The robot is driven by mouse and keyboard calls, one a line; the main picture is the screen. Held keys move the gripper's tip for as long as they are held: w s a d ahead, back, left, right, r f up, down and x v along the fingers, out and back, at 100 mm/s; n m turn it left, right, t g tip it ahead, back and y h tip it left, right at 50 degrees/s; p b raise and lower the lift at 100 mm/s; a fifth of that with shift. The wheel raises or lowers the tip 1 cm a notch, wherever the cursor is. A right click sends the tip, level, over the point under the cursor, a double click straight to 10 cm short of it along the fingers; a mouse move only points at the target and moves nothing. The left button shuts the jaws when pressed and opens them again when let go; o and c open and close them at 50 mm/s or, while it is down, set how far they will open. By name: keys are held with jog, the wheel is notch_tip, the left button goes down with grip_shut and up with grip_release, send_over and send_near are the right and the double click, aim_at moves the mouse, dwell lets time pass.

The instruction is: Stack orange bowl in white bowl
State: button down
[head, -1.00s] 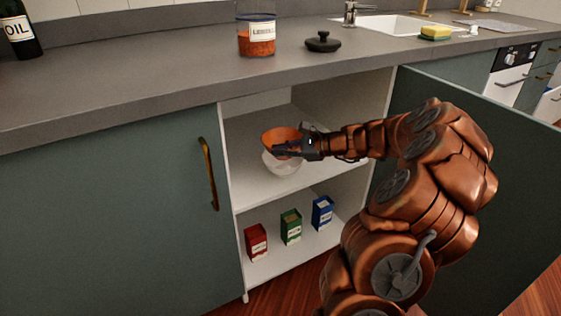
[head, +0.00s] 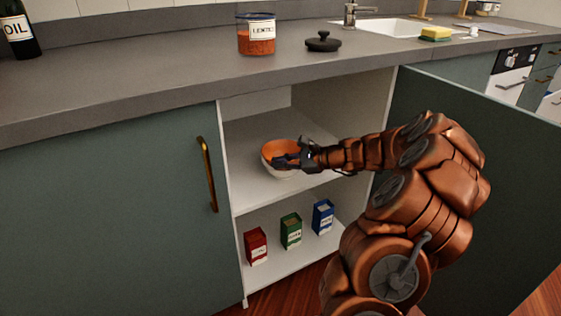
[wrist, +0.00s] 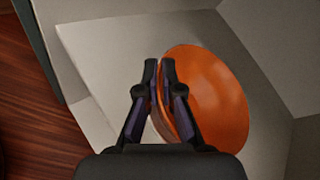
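The orange bowl (head: 281,146) sits inside the white bowl (head: 279,173) on the upper shelf of the open cabinet. Only a pale outer strip of the white bowl shows below it in the head view. My gripper (head: 279,161) reaches in from the right at the near rim. In the wrist view my gripper (wrist: 160,66) has its fingers close together on the left rim of the orange bowl (wrist: 215,95), with the rim between them. The white bowl is almost wholly hidden there. Whether the orange bowl rests fully on the white bowl's bottom cannot be seen.
Red (head: 256,246), green (head: 291,231) and blue (head: 323,216) boxes stand on the lower shelf. The open cabinet door (head: 480,190) is on the right. The upper shelf (head: 245,150) is otherwise clear. A jar (head: 256,36) and a black lid (head: 322,42) are on the countertop.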

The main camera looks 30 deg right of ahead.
jog(key=shift+f, duration=0.2)
jog(key=c, duration=1.3)
grip_release()
jog(key=shift+r, duration=0.1)
